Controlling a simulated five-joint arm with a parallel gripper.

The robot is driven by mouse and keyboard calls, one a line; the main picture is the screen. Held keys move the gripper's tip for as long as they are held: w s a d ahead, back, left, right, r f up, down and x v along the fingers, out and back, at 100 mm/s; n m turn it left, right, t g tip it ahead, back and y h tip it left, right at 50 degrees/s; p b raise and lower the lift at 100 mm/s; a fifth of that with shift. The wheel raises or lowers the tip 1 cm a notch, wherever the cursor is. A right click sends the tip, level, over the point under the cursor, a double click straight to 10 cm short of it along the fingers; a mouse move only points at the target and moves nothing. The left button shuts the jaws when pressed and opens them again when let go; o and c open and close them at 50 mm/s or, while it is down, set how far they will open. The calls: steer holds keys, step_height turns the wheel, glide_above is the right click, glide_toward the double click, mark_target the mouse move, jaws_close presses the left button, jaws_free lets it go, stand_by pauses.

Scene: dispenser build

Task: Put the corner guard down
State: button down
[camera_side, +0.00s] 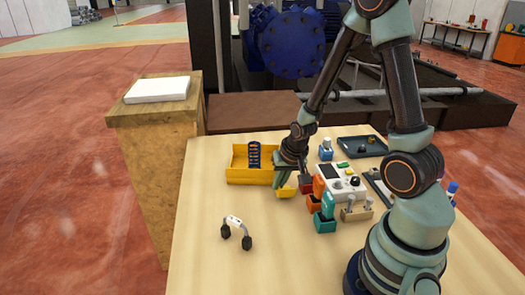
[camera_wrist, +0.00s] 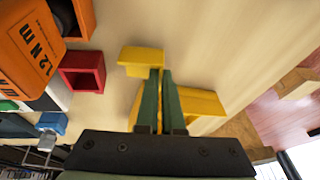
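The corner guard appears to be the small yellow angled piece (camera_side: 287,191) at my fingertips, in front of the yellow tray's right end. In the wrist view the yellow corner guard (camera_wrist: 141,57) shows a flat face just beyond the fingertips. My gripper (camera_side: 279,184) points down, its green fingers close together with a thin yellow strip between them; it looks shut on the guard. The fingers also show in the wrist view (camera_wrist: 161,74). Whether the guard touches the table is unclear.
The yellow tray (camera_side: 240,176) holds a dark blue slotted part (camera_side: 254,154). Right of my gripper stand a red open box (camera_wrist: 84,72), an orange tool (camera_wrist: 32,48) and a white device (camera_side: 342,182). A white-and-black part (camera_side: 235,223) lies in front. The table's front left is mostly clear.

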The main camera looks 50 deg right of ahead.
step_height(320, 180, up, 18)
steer(key=w+d+r, duration=0.3)
steer(key=w+d, duration=0.6)
steer(key=d, duration=0.2)
steer(key=w+d+f+g+h, duration=0.1)
steer(key=w+d, duration=0.1)
steer(key=d, duration=0.5)
steer(key=w+d+f, duration=0.2)
steer(key=d, duration=0.6)
steer(key=shift+n, duration=0.4)
steer(key=f, duration=1.9)
steer(key=shift+w+a+f, duration=0.1)
steer(key=shift+w+f, duration=0.1)
steer(key=shift+f, duration=0.1)
steer(key=shift+f, duration=0.1)
steer(key=c, duration=1.1)
jaws_free()
steer(key=shift+f, duration=0.1)
steer(key=shift+o, duration=0.2)
